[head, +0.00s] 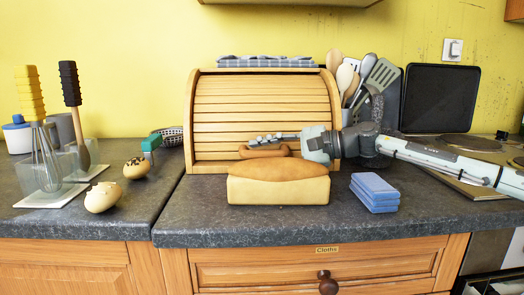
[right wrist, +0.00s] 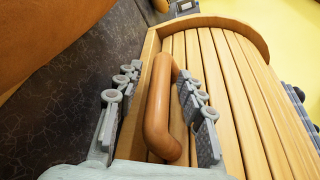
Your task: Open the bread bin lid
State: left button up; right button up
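The bread bin (head: 191,120) is a wooden roll-top box on the counter. Its slatted lid (head: 250,100) is down, covering the front. A brown bar handle (head: 262,152) sits low on the lid. In the right wrist view the handle (right wrist: 160,110) lies between the two fingers of my right gripper (right wrist: 155,88). The fingers are apart, with a gap on the left side; the right finger is close to the handle, and contact cannot be told. In the head view my right gripper (head: 268,139) reaches in from the right, level with the handle. My left gripper is out of view.
A bread loaf (head: 278,190) stands directly in front of the bin, below my gripper. Folded blue cloths (head: 374,192) lie to its right. A utensil holder with spatulas and spoons (head: 345,78) stands behind my arm. A checked cloth (head: 265,62) lies on the bin.

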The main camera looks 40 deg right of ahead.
jog(key=shift+c, duration=0.3)
grip_shut()
dwell(0.3)
